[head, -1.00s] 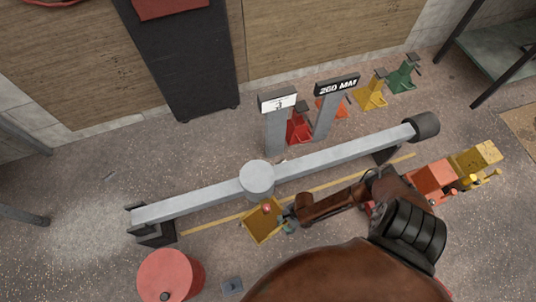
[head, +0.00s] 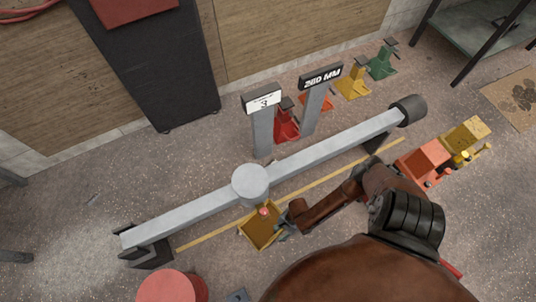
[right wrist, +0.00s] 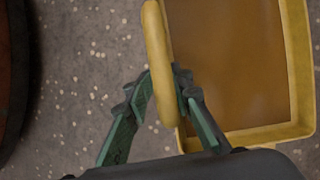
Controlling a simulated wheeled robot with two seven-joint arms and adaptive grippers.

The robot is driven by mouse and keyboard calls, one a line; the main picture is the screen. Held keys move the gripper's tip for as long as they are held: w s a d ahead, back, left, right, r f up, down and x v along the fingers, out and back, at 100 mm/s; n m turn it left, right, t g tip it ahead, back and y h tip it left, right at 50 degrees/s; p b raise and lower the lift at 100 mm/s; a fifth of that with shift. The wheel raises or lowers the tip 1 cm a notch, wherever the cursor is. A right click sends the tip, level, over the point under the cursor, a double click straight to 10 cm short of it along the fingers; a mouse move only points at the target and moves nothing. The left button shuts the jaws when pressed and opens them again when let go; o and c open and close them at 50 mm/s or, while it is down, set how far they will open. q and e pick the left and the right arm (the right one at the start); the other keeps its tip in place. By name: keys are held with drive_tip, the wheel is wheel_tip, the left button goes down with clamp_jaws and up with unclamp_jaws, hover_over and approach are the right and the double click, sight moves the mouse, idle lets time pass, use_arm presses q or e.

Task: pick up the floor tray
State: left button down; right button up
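The floor tray (head: 259,233) is a shallow yellow tray with a brown inside, below the middle of the long grey beam in the head view. A small pinkish-red thing (head: 264,211) shows at its far edge. My right gripper (head: 284,231) is at the tray's right side. In the right wrist view the tray (right wrist: 240,62) fills the upper right, and its rounded yellow handle runs between the green fingers of my right gripper (right wrist: 164,88). Both fingers appear to touch the handle. I cannot tell whether the tray is clear of the floor. My left gripper is out of view.
The grey beam (head: 325,156) with a round disc (head: 250,184) lies just beyond the tray. A red drum (head: 166,288) stands at lower left. Red and yellow boxes (head: 422,160) sit at right. Coloured jack stands (head: 352,80) and signposts stand behind the beam.

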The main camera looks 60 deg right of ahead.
clamp_jaws()
idle(0.6)
